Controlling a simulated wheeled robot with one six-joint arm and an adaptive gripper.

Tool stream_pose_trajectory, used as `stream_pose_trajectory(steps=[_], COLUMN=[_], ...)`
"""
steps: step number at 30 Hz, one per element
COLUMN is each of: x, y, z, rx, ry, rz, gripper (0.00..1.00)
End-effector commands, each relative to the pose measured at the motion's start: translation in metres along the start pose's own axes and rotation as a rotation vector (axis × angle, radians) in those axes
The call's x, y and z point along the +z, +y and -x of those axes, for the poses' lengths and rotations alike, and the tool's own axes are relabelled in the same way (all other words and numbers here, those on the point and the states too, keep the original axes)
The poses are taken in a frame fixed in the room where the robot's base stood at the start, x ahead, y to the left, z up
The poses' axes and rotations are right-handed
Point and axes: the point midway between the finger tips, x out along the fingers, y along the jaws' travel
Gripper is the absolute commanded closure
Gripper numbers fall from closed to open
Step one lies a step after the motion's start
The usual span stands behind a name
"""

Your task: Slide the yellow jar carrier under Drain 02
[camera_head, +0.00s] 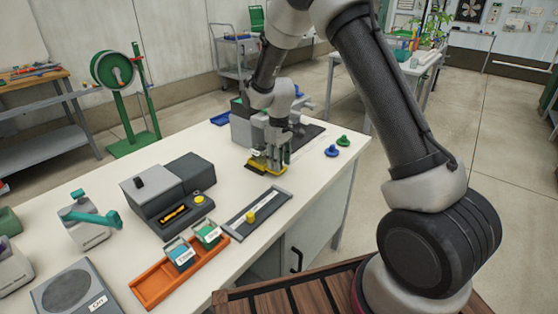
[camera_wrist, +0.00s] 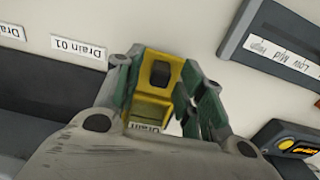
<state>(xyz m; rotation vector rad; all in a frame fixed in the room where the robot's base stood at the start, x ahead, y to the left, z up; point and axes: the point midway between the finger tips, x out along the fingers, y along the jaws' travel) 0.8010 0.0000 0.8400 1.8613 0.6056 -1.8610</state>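The yellow jar carrier (camera_head: 258,168) is on the white bench in front of a grey unit (camera_head: 241,128). It also shows in the wrist view (camera_wrist: 160,72), with a dark opening in its top. My gripper (camera_head: 277,155) reaches down over it. In the wrist view, the green-padded fingers of my gripper (camera_wrist: 163,85) lie against both sides of the carrier and look closed on it. A "Drain 01" label (camera_wrist: 78,47) lies to the left in the wrist view.
A grey slide plate with a yellow knob (camera_head: 251,216) lies in front. A dark device (camera_head: 170,190) and an orange tray (camera_head: 150,289) with small boxes stand left of it. Blue (camera_head: 332,151) and green (camera_head: 343,141) knobs lie near the right edge.

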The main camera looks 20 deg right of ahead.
Motion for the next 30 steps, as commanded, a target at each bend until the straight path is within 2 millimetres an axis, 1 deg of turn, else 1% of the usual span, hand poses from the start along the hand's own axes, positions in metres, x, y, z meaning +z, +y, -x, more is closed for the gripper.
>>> stream_pose_trajectory(steps=[4, 5, 9, 11, 19, 23, 26, 30], x=[0.000, 0.000, 0.000, 0.000, 0.000, 0.000, 0.000, 0.001], y=[0.000, 0.000, 0.000, 0.000, 0.001, 0.009, 0.022, 0.050], z=[0.000, 0.000, 0.000, 0.000, 0.001, 0.001, 0.001, 0.000], rx=[0.000, 0.000, 0.000, 0.000, 0.000, 0.000, 0.000, 0.001], ry=[0.000, 0.000, 0.000, 0.000, 0.000, 0.000, 0.000, 0.000], rz=[0.000, 0.000, 0.000, 0.000, -0.001, -0.002, -0.004, -0.005], gripper=[0.61, 0.63, 0.88, 0.99, 1.00, 1.00, 1.00, 1.00])
